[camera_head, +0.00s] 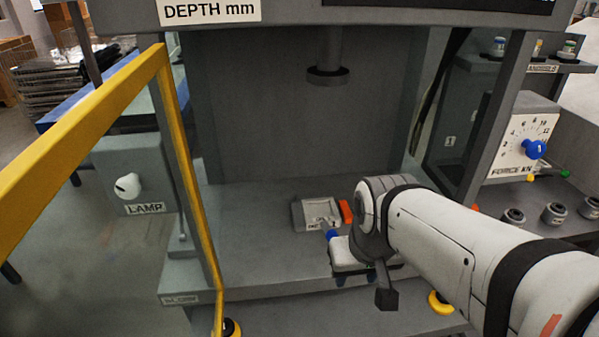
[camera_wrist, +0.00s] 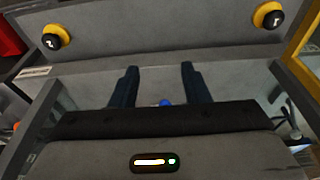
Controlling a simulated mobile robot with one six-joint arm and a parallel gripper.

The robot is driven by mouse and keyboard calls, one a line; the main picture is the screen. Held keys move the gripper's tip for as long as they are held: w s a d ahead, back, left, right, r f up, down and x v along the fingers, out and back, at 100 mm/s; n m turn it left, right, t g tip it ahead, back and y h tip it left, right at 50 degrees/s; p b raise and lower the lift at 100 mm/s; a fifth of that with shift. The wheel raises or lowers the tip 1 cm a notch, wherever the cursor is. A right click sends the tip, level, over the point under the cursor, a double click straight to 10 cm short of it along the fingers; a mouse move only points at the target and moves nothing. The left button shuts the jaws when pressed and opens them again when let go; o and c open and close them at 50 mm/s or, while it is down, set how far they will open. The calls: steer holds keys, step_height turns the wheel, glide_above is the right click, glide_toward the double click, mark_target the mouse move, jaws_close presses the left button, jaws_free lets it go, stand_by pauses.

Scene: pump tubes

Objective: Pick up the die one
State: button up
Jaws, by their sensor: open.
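I cannot tell for certain which thing is die one. A flat grey block (camera_head: 308,209) with a small, hard-to-read label lies on the press bed (camera_head: 255,230). Several round dark cups (camera_head: 513,215) with pale tags stand on the right-hand ledge. My gripper (camera_head: 354,279) is over the front part of the bed, close in front of the block and far from the cups. In the wrist view my gripper (camera_wrist: 160,76) has its two dark fingers apart, with nothing held between them. A small blue thing (camera_wrist: 166,102) shows low between the fingers, partly hidden.
An orange piece (camera_head: 346,212) is at the block's right side. The ram (camera_head: 328,76) hangs above the bed. A yellow guard bar (camera_head: 190,170) stands at the left, and a force dial (camera_head: 524,137) at the right. A yellow button (camera_head: 440,303) is on the front. The bed's left is clear.

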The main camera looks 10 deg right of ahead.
steer(key=shift+o, duration=0.2)
steer(key=w+f+m+t+y+b, duration=0.1)
steer(key=w+f+y, duration=0.1)
steer(key=w, duration=0.7)
steer(key=shift+w+a+f+m+y, duration=0.3)
steer(key=shift+a+y, duration=0.15)
steer(key=shift+y, duration=0.15)
steer(key=m+t+b, duration=0.1)
steer(key=m+t, duration=0.1)
steer(key=m, duration=0.1)
glide_toward(324, 220)
steer(key=shift+t+y, duration=0.3)
steer(key=shift+y, duration=0.2)
steer(key=f, duration=0.2)
steer(key=w+a+f, duration=0.1)
steer(key=f, duration=0.1)
steer(key=a+f, duration=0.1)
steer(key=f, duration=0.2)
steer(key=shift+w+f, duration=0.15)
steer(key=shift+w, duration=0.05)
steer(key=shift+c, duration=0.6)
jaws_close()
